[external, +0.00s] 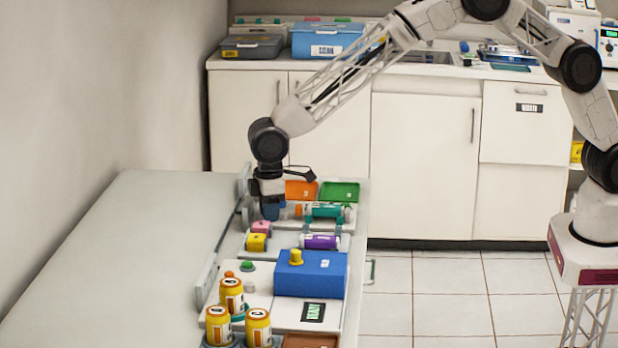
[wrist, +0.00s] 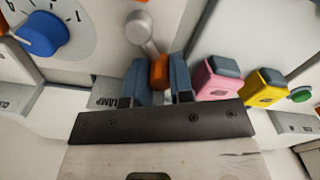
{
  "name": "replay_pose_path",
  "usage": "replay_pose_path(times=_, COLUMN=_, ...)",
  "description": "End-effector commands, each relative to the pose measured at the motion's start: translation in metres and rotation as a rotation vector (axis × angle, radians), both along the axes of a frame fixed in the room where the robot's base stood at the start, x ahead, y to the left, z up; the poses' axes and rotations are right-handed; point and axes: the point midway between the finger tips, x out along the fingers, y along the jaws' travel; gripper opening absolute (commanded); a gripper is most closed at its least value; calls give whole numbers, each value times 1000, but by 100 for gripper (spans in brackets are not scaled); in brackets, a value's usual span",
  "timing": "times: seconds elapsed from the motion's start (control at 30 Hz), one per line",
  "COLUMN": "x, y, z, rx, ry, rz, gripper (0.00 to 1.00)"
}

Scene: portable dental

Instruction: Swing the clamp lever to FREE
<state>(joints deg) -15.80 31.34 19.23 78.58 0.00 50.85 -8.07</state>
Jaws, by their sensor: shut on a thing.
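The clamp lever (wrist: 144,35) shows in the wrist view as a grey arm with a round hub at the top and an orange tip (wrist: 158,72) at its lower end. My gripper (wrist: 158,80) has its two blue fingers on either side of the orange tip and is shut on it. A label (wrist: 104,92), partly hidden and apparently reading CLAMP, lies beside the left finger. No FREE mark is readable. In the external view my gripper (external: 270,210) points down at the left side of the equipment panel, and it hides the lever there.
A blue dial knob (wrist: 42,34) is left of the lever. Pink (wrist: 217,78) and yellow (wrist: 263,88) blocks sit close on the right, with a green button (wrist: 301,95) beyond. Externally, a teal cylinder (external: 325,211), a blue box (external: 315,273) and yellow cans (external: 231,294) stand nearby.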

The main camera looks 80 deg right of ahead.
Motion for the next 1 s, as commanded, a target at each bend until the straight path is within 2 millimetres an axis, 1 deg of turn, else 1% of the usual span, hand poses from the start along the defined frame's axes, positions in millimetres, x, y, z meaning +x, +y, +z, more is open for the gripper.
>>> replay_pose_path(times=0.27, x=0, y=1, z=1, rx=0, ry=0, rz=0, gripper=0)
replay_pose_path(times=0.3, x=0, y=1, z=1, rx=0, ry=0, rz=0, gripper=26)
replay_pose_path(times=0.43, x=0, y=0, z=0, rx=0, ry=0, rz=0, gripper=46)
replay_pose_path(times=0.47, x=0, y=0, z=0, rx=0, ry=0, rz=0, gripper=47)
replay_pose_path(times=0.77, x=0, y=0, z=1, rx=0, ry=0, rz=-1, gripper=47)
replay_pose_path(times=0.87, x=0, y=0, z=5, rx=0, ry=-1, rz=-1, gripper=47)
replay_pose_path(times=1.0, x=0, y=0, z=15, rx=1, ry=-2, rz=-1, gripper=47)
